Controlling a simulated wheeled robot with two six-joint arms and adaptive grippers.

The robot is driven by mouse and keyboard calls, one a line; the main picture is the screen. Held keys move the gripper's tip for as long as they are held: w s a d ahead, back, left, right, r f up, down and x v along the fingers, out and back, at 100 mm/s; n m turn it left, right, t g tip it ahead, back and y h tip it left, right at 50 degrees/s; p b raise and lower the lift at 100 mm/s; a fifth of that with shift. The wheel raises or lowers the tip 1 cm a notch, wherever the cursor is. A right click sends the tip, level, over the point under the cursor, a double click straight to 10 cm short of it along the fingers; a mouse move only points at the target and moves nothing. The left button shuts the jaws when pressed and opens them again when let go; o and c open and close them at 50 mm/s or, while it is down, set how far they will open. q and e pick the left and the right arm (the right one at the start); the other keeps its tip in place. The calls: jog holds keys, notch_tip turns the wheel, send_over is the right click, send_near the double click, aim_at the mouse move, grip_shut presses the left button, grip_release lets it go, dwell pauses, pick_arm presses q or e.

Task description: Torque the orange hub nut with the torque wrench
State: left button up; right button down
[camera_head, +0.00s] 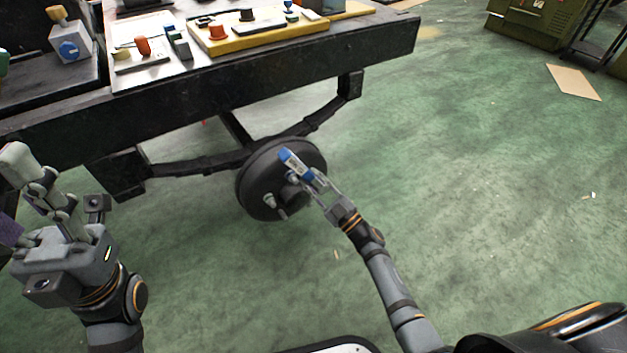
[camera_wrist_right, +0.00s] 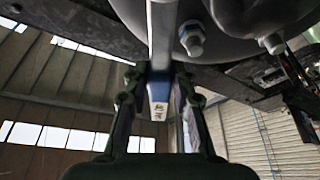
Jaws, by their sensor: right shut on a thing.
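My right gripper (camera_head: 308,184) is shut on the torque wrench (camera_head: 289,159), whose blue handle shows in front of the wheel hub. In the right wrist view, the blue handle (camera_wrist_right: 160,102) lies between the fingers, and a grey shaft runs up out of the picture. The dark round hub (camera_head: 256,190) hangs under the bench. Bare metal studs with nuts (camera_wrist_right: 192,40) show on it in the right wrist view. I cannot make out the orange hub nut; the wrench head's contact is hidden.
The dark chassis frame (camera_head: 300,75) spans the upper left, with a leaf spring (camera_head: 200,165) below it. On top are a yellow tray (camera_head: 265,35), an orange part (camera_head: 143,46) and a blue-knobbed block (camera_head: 70,47). Green floor (camera_head: 460,180) is open to the right.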

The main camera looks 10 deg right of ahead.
jog(key=shift+w+a, duration=0.3)
jog(key=shift+w, duration=0.6)
dwell(1.7)
jog(key=shift+r, duration=0.1)
jog(key=shift+w+d+r+m+t+h+p, duration=0.15)
jog(key=shift+d+r+m+t+h+p, duration=0.15)
jog(key=shift+m, duration=0.4)
jog(key=shift+w+d+r+m+t+h+p, duration=0.1)
jog(key=shift+d+m+t+p, duration=0.1)
jog(key=shift+d+m+p, duration=0.35)
jog(key=shift+w+d+m+h, duration=0.1)
jog(key=shift+m+h, duration=0.2)
jog(key=shift+m, duration=0.45)
jog(key=shift+d, duration=0.1)
jog(key=shift+w+d+r+m+t+h, duration=0.2)
jog(key=shift+d+m+t+h, duration=0.15)
jog(key=shift+m, duration=0.45)
jog(key=shift+f, duration=0.15)
